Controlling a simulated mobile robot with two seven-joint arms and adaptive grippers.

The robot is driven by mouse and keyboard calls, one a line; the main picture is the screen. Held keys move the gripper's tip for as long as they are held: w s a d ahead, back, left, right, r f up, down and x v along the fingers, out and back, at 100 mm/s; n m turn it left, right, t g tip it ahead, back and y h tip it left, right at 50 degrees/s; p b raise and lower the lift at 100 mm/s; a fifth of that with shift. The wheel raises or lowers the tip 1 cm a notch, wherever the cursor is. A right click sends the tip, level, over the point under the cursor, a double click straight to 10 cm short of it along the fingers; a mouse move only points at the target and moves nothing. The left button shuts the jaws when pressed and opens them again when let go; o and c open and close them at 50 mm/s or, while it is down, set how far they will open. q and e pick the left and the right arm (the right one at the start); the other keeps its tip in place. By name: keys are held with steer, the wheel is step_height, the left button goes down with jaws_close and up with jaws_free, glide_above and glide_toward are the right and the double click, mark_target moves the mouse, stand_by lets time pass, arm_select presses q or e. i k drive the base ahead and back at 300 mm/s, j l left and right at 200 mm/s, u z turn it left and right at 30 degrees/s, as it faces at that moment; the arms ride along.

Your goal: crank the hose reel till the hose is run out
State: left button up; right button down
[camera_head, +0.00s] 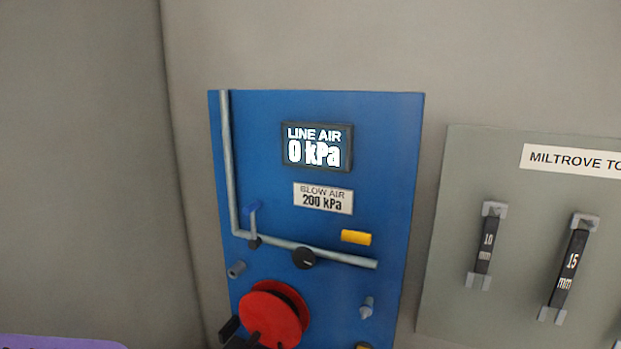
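The red hose reel (273,314) is mounted low on the blue panel (375,150), at the bottom edge of the head view. Dark parts (231,330) stand at its lower left, cut off by the frame edge. They look like fingertips of my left gripper by the reel's crank, but I cannot tell them surely from the crank handle. Whether they are shut on anything is hidden. No hose can be clearly made out. My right gripper is not in view.

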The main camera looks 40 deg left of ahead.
mark_target(273, 312)
steer(key=u, duration=1.35)
steer(key=i+j, duration=0.1)
steer(key=z, duration=0.05)
